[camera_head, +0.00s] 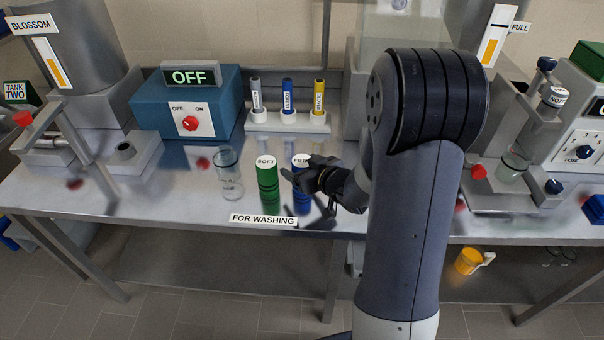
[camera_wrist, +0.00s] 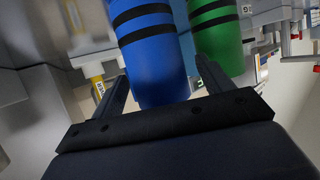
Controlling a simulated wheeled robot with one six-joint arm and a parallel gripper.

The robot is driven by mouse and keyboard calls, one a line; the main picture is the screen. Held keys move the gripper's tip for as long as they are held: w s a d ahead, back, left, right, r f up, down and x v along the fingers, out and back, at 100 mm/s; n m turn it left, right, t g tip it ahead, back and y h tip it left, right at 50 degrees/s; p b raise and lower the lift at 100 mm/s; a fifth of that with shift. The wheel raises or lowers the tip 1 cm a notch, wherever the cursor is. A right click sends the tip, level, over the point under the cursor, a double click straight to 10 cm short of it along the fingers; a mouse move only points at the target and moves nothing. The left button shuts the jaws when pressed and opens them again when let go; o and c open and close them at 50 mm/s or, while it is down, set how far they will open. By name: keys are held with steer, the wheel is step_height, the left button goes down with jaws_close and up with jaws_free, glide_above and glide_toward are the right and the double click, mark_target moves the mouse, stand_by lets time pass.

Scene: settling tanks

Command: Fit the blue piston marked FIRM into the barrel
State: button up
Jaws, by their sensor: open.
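The blue piston (camera_head: 302,197), with FIRM on its white top, stands upright on the steel bench, partly hidden by my gripper (camera_head: 306,193). In the wrist view the blue piston (camera_wrist: 155,62), with dark bands, lies between the two open fingers of my gripper (camera_wrist: 161,88). I cannot tell whether either finger touches it. A green piston (camera_head: 268,188) marked SOFT stands close to its left and also shows in the wrist view (camera_wrist: 217,38). A clear cylinder (camera_head: 229,178) stands farther left. Another clear vessel (camera_head: 514,165) sits in a fixture at right. I cannot tell which is the barrel.
A FOR WASHING label (camera_head: 263,219) is on the bench's front edge. Behind stand a blue switch box (camera_head: 150,104) reading OFF and a rack (camera_head: 262,122) with three labelled tubes. A yellow jug (camera_head: 468,261) is below the bench. Some bench is clear left of the cylinder.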

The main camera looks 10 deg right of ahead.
steer(key=shift+w+a+f, duration=0.1)
steer(key=shift+w+f, duration=0.05)
steer(key=shift+w, duration=0.15)
steer(key=shift+c, duration=0.2)
steer(key=c, duration=1.2)
